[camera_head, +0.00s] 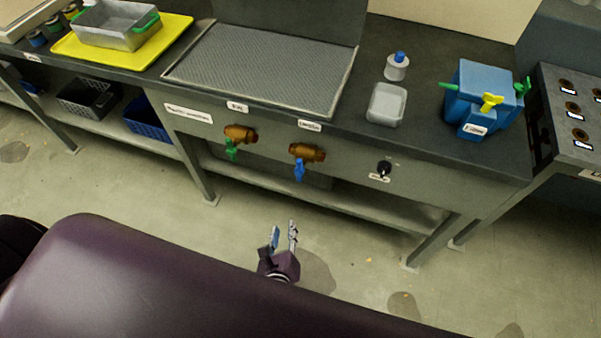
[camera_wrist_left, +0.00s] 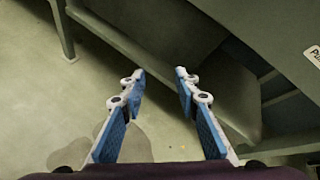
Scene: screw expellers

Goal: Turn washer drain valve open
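On the front panel of the washer bench (camera_head: 345,150) are two brass valves in the head view. One has a green handle (camera_head: 231,149) that hangs down. To its right, the other has a blue handle (camera_head: 299,170) that also hangs down. White labels sit above them, too small to read surely, so I cannot tell which is the drain valve. My left gripper (camera_head: 284,232) is below and in front of the blue-handled valve, apart from it. In the left wrist view the gripper (camera_wrist_left: 158,84) is open, with nothing between its fingers. My right gripper is not in view.
A black knob (camera_head: 384,168) is on the panel's right. On top are a mesh tray (camera_head: 262,65), a clear container (camera_head: 387,104), a blue-capped bottle (camera_head: 397,68) and a blue box (camera_head: 482,88) with coloured valves. A lower shelf (camera_head: 335,200) runs beneath. The floor in front is clear.

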